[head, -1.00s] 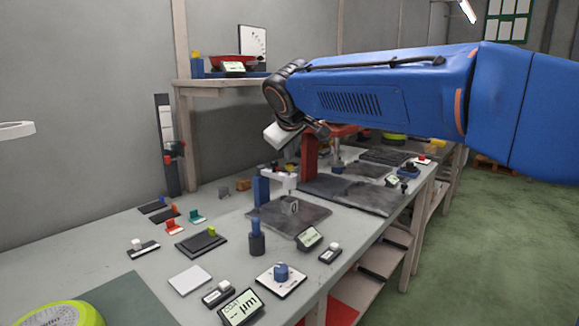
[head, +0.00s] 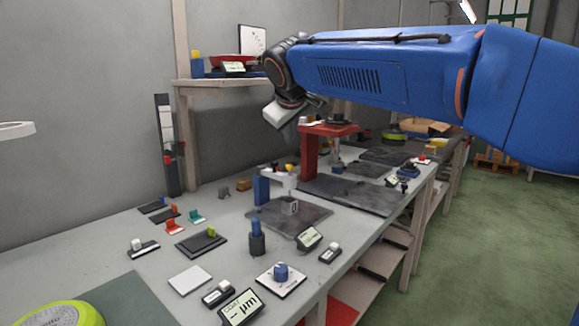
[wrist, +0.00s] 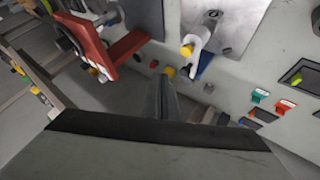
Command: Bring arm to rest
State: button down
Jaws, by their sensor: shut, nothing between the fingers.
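My blue arm reaches across the upper right of the head view, and my gripper (head: 289,132) hangs from its end above the back of the grey workbench (head: 225,258). In the wrist view my gripper (wrist: 162,88) shows two dark fingers closed together, with nothing between them. The fingers are clear of the bench items. A red stand (head: 309,155) is just right of the gripper in the head view. It also shows at the upper left of the wrist view (wrist: 88,42).
Below stands a blue-and-white fixture (head: 262,188) by a dark plate (head: 318,213). Several small gauges and displays cover the bench front. A wooden shelf (head: 222,82) with a red pan (head: 226,62) stands behind. The green floor (head: 490,240) at right is mostly clear.

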jog(key=s+d+f+m+g, duration=0.1)
jog(key=s+d+f, duration=0.35)
jog(key=d, duration=0.25)
jog(key=s+d+f+m+g+h, duration=0.1)
jog(key=s+d+f+m, duration=0.15)
jog(key=s+d, duration=0.45)
jog(key=s+d+f+m, duration=0.1)
jog(key=s+d+f, duration=0.3)
jog(key=d, duration=0.4)
jog(key=s+d+f+m+g, duration=0.1)
jog(key=s+d+f, duration=0.4)
jog(key=s+f, duration=0.5)
jog(key=s+d+f+m+g, duration=0.1)
jog(key=s+d+f+m, duration=0.3)
jog(key=s+f, duration=0.6)
jog(key=s+d, duration=0.1)
jog(key=s, duration=0.2)
jog(key=shift+d+f, duration=0.2)
jog(key=shift+f, duration=0.1)
